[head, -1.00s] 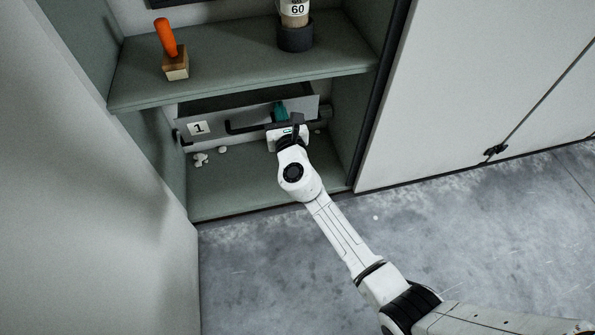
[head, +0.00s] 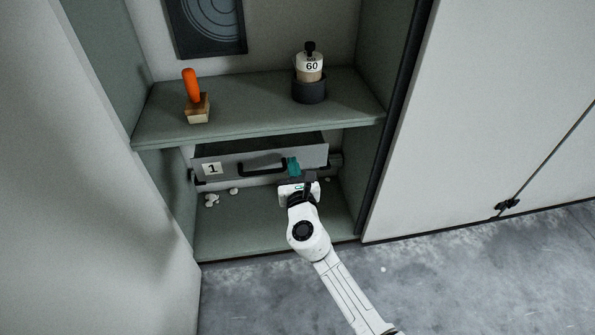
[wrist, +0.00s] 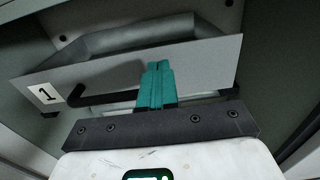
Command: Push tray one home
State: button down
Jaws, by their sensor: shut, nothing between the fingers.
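Tray one (head: 225,160) is a grey open-topped drawer below the shelf in the open cupboard. A white label with a black 1 (head: 212,169) is on the left of its front, and a black bar handle (head: 262,167) is at the middle. In the wrist view the tray front (wrist: 210,75) spans the picture, with its hollow behind. My gripper (head: 293,166) has teal fingers, shut and empty, at the handle's right end. In the wrist view the fingers (wrist: 155,85) hide that end. I cannot tell whether they touch the tray.
On the shelf (head: 250,114) above stand an orange-handled brush (head: 192,95) and a bottle marked 60 (head: 310,65) in a dark holder. White bits (head: 212,200) lie on the cupboard floor below the tray. Cupboard walls close in on both sides.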

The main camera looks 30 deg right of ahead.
jog(key=p+v, duration=0.2)
jog(key=v, duration=0.8)
jog(key=shift+s+a, duration=0.15)
jog(key=shift+s, duration=0.1)
jog(key=s+d+r+m+g+h, duration=0.1)
jog(key=s+d+m+g+h, duration=0.15)
jog(key=d+m, duration=0.3)
jog(key=s+d+r+m+g+h, duration=0.2)
jog(key=s+d+m+h, duration=0.15)
jog(key=m, duration=0.35)
jog(key=s+d+f+m+g+y, duration=0.1)
jog(key=s+d+f+m+g, duration=0.15)
jog(key=s+m, duration=0.25)
jog(key=s+d+f+m+g, duration=0.2)
jog(key=s+d+m+g, duration=0.15)
jog(key=s+m, duration=0.2)
jog(key=s+a+f+m+g+y, duration=0.3)
jog(key=s+a+f+m+y, duration=0.15)
jog(key=s, duration=0.25)
jog(key=s+a+f+m+g+y, duration=0.25)
jog(key=s+a+m+y, duration=0.2)
jog(key=s, duration=0.35)
notch_tip(320, 180, up, 35)
jog(key=y+p, duration=0.1)
jog(key=p, duration=3.4)
jog(key=shift+s+a+f+m, duration=0.2)
jog(key=shift+s+a+m, duration=0.2)
